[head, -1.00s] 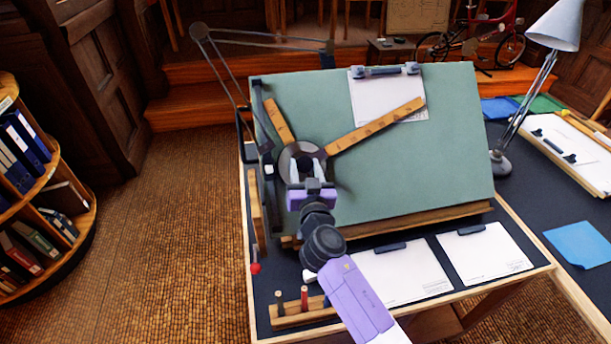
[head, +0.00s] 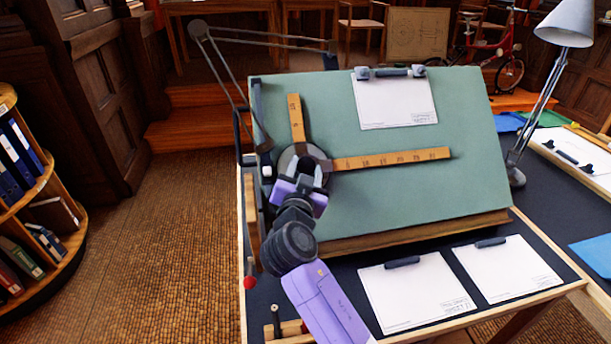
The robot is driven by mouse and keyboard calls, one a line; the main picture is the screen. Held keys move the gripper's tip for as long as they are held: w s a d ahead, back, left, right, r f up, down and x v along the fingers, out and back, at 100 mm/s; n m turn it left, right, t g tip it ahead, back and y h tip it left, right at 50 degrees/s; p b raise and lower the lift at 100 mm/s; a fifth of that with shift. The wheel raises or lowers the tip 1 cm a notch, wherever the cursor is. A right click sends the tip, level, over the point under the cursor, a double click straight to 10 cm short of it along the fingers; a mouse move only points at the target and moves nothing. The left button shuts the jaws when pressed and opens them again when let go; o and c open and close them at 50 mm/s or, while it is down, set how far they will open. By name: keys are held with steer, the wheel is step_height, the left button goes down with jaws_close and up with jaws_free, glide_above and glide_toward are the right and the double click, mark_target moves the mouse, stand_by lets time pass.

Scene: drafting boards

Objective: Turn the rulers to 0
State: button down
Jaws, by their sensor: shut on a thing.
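Two wooden rulers are joined at a round grey protractor head (head: 290,150) on the left part of the tilted green drafting board (head: 400,200). The long ruler (head: 390,159) points right, close to level with a slight upward tilt. The short ruler (head: 296,118) points up, nearly upright. My gripper (head: 309,168) is at the lower right of the round head and is shut on part of it, seemingly its central handle. The fingers hide that part and the scale cannot be read.
A clipped sheet (head: 395,102) lies on the board's upper part, above the long ruler. Two clipboards (head: 415,290) lie on the desk below. A desk lamp (head: 525,130) stands at the right, a red knob (head: 250,283) at the lower left.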

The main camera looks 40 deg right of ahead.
steer(key=shift+r, duration=0.15)
stand_by(0.3)
steer(key=c, duration=0.8)
jaws_free()
steer(key=shift+o, duration=0.2)
steer(key=b+v, duration=0.1)
steer(key=v, duration=0.6)
steer(key=shift+s+a, duration=0.2)
steer(key=shift+a, duration=0.1)
